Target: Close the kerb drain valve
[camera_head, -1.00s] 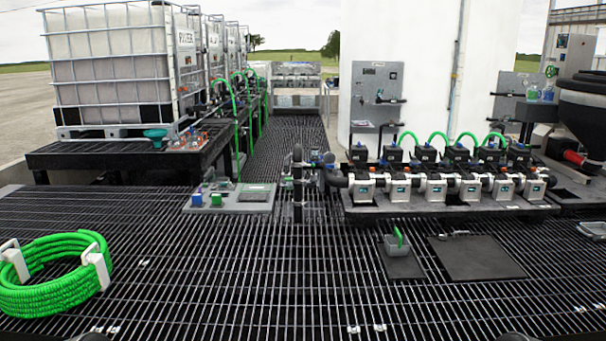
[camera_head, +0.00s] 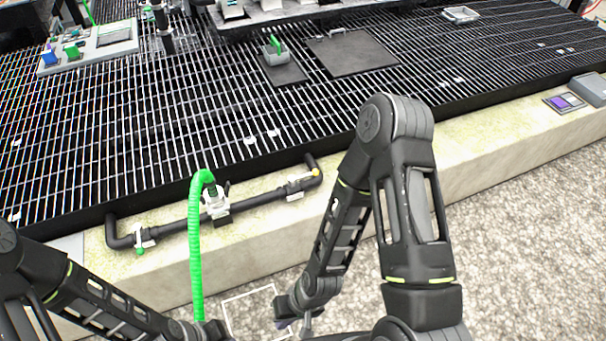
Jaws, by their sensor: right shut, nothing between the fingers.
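A black drain pipe (camera_head: 178,227) runs along the pale kerb, with elbows at both ends. A white and dark valve-like fitting (camera_head: 215,204) sits mid-pipe, with a green hose (camera_head: 195,250) rising from it and hanging over the kerb. A white clamp-like piece with a yellow tip (camera_head: 315,172) is near the right elbow, and a green knob (camera_head: 140,250) is near the left one. I cannot tell which part is the drain valve's handle. My right gripper (camera_head: 306,325) is shut and empty at the bottom edge, apart from the pipe.
Black grating (camera_head: 110,130) lies behind the kerb (camera_head: 440,160). A dark plate (camera_head: 352,52) and a small grey holder with a green item (camera_head: 275,50) are on the grating. A purple-screened box (camera_head: 565,102) is on the kerb at right. Gravel (camera_head: 530,220) lies in front.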

